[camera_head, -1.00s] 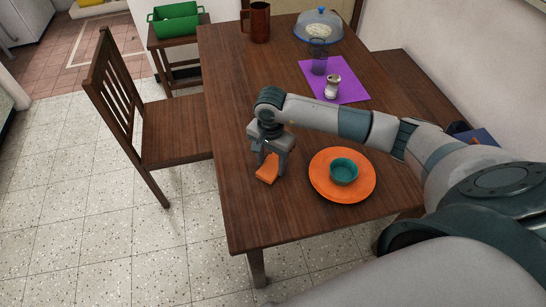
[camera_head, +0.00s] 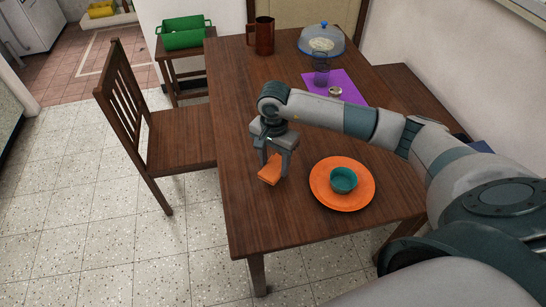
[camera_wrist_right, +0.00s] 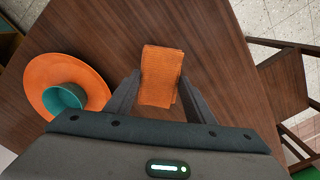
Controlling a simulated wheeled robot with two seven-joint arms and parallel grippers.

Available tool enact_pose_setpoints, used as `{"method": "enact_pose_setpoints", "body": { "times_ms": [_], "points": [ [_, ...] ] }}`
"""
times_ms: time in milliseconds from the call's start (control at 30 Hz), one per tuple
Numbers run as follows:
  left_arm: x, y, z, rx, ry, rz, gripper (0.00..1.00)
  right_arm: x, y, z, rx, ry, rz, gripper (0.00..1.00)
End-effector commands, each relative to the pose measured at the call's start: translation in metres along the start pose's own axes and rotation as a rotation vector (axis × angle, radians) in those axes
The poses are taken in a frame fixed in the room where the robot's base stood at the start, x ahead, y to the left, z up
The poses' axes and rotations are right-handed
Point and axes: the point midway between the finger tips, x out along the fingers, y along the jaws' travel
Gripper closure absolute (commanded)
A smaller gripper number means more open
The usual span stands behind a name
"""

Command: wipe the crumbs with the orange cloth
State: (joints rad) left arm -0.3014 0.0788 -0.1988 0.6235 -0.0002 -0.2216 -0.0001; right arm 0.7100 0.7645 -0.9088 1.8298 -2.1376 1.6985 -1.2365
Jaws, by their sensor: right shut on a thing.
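The folded orange cloth (camera_head: 269,170) is held between the fingers of my right gripper (camera_head: 275,163), at the wooden table's left side. In the right wrist view the cloth (camera_wrist_right: 160,70) sticks out past both fingertips, and the right gripper (camera_wrist_right: 160,92) is shut on it. The cloth is at or just above the tabletop; I cannot tell whether it touches. I cannot make out any crumbs on the table (camera_head: 235,190); my right arm and gripper hide part of it. My left gripper is not in view.
An orange plate (camera_head: 322,195) with a teal bowl (camera_head: 344,180) stands right of the cloth. Behind my arm are a purple mat (camera_head: 352,91), a glass (camera_head: 321,75), a partly hidden shaker (camera_head: 335,91), a domed dish (camera_head: 322,42) and a brown mug (camera_head: 264,36). A chair (camera_head: 180,140) stands left.

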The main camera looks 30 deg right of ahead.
Motion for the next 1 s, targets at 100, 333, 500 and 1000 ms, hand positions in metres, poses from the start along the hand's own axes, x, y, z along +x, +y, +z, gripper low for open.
{"method": "enact_pose_setpoints", "body": {
  "times_ms": [100,333,500,1000],
  "points": [
    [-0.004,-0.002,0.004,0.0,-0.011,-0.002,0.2,-0.012,-0.001,-0.004,0.004,0.001,-0.001,0.69],
    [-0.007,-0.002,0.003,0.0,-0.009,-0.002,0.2,-0.026,-0.001,-0.009,0.01,0.001,0.0,0.69],
    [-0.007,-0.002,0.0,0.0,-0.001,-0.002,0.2,-0.027,-0.001,-0.009,0.011,0.0,0.0,0.69],
    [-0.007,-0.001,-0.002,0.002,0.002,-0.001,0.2,-0.026,0.001,-0.005,-0.019,0.001,0.0,0.69]
  ]
}}
